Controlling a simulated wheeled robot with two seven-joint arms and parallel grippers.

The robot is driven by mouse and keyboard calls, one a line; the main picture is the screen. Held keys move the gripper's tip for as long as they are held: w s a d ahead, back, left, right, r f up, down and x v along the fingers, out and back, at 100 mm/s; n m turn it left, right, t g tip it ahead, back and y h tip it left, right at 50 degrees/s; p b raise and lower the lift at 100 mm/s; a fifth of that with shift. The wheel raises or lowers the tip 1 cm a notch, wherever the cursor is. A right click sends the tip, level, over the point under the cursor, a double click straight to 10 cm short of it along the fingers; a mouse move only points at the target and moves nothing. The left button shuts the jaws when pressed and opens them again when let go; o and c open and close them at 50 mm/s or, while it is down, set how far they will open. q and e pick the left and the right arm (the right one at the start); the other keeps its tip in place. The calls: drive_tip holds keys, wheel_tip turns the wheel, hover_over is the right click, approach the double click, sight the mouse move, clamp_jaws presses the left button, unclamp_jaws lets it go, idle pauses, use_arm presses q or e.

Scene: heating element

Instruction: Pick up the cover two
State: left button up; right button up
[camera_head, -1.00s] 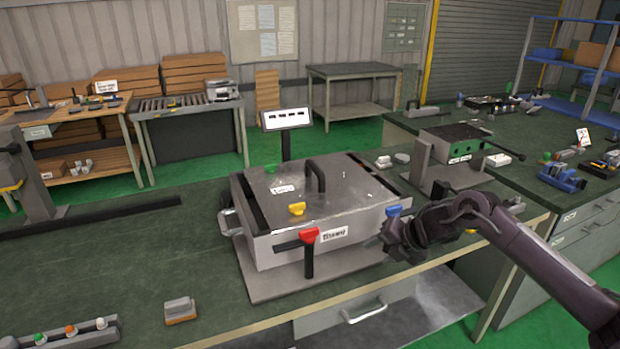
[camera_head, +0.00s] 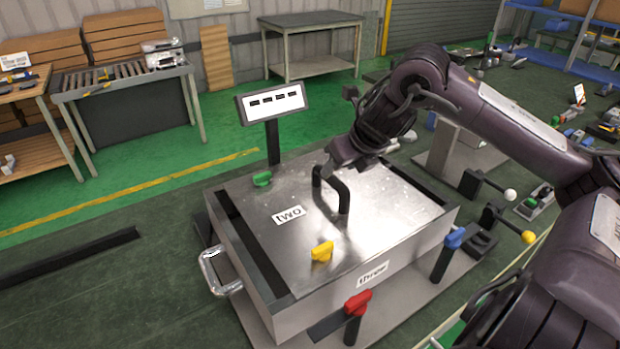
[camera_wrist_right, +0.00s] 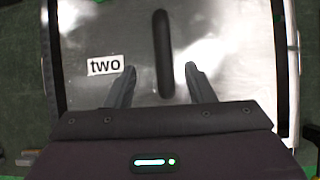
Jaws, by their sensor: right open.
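The cover two (camera_head: 285,240) is a shiny flat metal plate with a label reading "two" and a black arched handle (camera_head: 343,192). It lies on top of a grey metal box (camera_head: 262,297). My right gripper (camera_head: 335,163) is just above the far end of the handle. In the right wrist view the cover (camera_wrist_right: 105,38) fills most of the picture. The handle (camera_wrist_right: 162,55) runs lengthwise between the two open fingers of my right gripper (camera_wrist_right: 158,85), ahead of the tips or below them. The fingers appear apart from it. My left gripper is not in view.
Green (camera_head: 262,179), yellow (camera_head: 322,251), red (camera_head: 357,302) and blue (camera_head: 454,238) knobs sit on or around the box. A small display (camera_head: 272,102) on a post stands behind it.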

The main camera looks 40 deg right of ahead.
sight(333, 176)
drive_tip(key=shift+w+f+p, duration=0.3)
drive_tip(key=shift+w+p, duration=0.25)
drive_tip(key=shift+p, duration=0.15)
drive_tip(key=shift+d+f, duration=0.1)
drive_tip(key=shift+f, duration=0.35)
drive_tip(key=p+x, duration=0.4)
drive_tip(key=shift+w+d, duration=0.1)
drive_tip(key=shift+d, duration=0.1)
drive_tip(key=shift+w+d+f, duration=0.1)
drive_tip(key=shift+w+f, duration=0.2)
drive_tip(key=shift+f, duration=0.3)
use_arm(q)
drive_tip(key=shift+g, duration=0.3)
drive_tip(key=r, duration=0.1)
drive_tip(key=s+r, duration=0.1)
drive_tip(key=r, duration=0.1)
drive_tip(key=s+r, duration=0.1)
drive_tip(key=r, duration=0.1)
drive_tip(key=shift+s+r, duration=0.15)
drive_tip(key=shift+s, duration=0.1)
use_arm(e)
drive_tip(key=shift+f, duration=0.1)
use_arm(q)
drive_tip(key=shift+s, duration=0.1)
use_arm(e)
clamp_jaws()
